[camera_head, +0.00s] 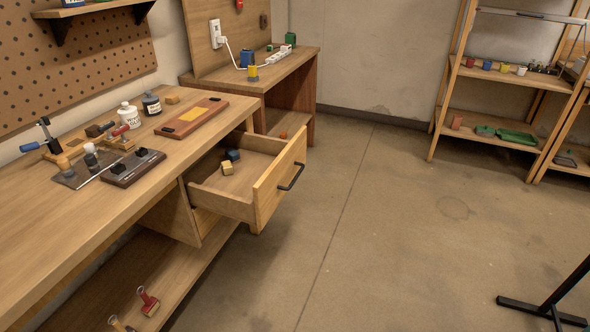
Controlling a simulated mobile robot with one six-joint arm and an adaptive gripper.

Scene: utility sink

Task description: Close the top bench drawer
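The top bench drawer (262,201) is pulled well out of the wooden workbench (60,226), on the bench's right part. Its front panel faces right and carries a dark bar handle (292,177). A dark blue block (233,155) and a pale yellow block (227,168) lie inside on the drawer's floor. A lower drawer front (206,222) shows partly beneath it. My gripper is not in view.
The concrete floor (400,220) right of the drawer is clear. A black stand foot (530,305) is at the lower right. Shelving (500,100) stands at the back right. A second bench (290,62) is behind the drawer. Bottles, a clamp and a tray (192,117) sit on the workbench.

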